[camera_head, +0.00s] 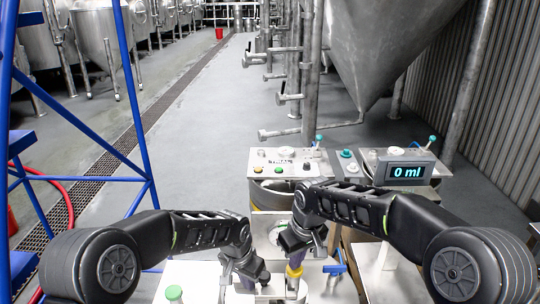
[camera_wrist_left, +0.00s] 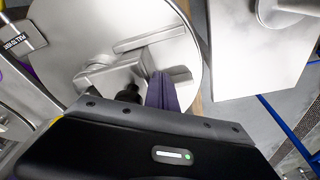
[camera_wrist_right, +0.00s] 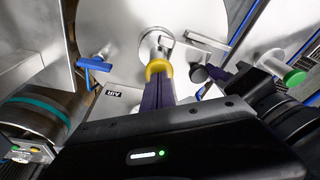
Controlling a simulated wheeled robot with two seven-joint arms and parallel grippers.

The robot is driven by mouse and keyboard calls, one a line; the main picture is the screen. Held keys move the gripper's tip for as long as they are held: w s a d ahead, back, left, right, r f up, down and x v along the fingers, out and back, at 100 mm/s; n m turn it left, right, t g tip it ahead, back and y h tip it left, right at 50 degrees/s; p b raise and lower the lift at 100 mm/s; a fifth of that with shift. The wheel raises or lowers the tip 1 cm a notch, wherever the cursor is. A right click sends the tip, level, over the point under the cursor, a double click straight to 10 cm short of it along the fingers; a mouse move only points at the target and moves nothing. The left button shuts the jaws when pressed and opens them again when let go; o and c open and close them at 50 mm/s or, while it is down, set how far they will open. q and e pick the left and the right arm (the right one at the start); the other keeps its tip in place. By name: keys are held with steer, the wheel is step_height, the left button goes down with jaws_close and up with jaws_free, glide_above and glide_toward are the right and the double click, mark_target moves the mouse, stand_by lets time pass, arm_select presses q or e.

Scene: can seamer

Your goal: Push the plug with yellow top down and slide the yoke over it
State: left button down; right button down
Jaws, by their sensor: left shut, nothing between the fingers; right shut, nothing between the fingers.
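The plug's yellow top (camera_wrist_right: 158,68) shows in the right wrist view, above a metal cylinder on a round steel plate. It also shows in the head view (camera_head: 294,272). My right gripper (camera_wrist_right: 158,84) is shut, with its purple fingertips right at the yellow top; contact is hard to tell. My left gripper (camera_wrist_left: 161,78) is shut beside a metal bracket, apparently the yoke (camera_wrist_left: 105,80), on the round plate. A black knob (camera_wrist_left: 128,95) sits close to its fingers. The left gripper also shows in the head view (camera_head: 257,278). Whether the yoke overlaps the plug is unclear.
A blue valve handle (camera_wrist_right: 95,63) is near the plate. A green knob (camera_wrist_right: 294,77) is on the other side. A control panel (camera_head: 287,168) and a display reading 0 ml (camera_head: 407,172) stand behind. A blue frame (camera_head: 75,120) rises at left.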

arm_select(q)
steer(key=shift+a, duration=1.5)
arm_select(e)
steer(key=shift+f, duration=0.1)
arm_select(q)
steer(key=shift+r, duration=0.1)
steer(key=w+v, duration=0.1)
steer(key=v, duration=0.6)
steer(key=shift+d+r, duration=0.4)
steer(key=shift+r, duration=0.05)
steer(key=shift+w, duration=0.1)
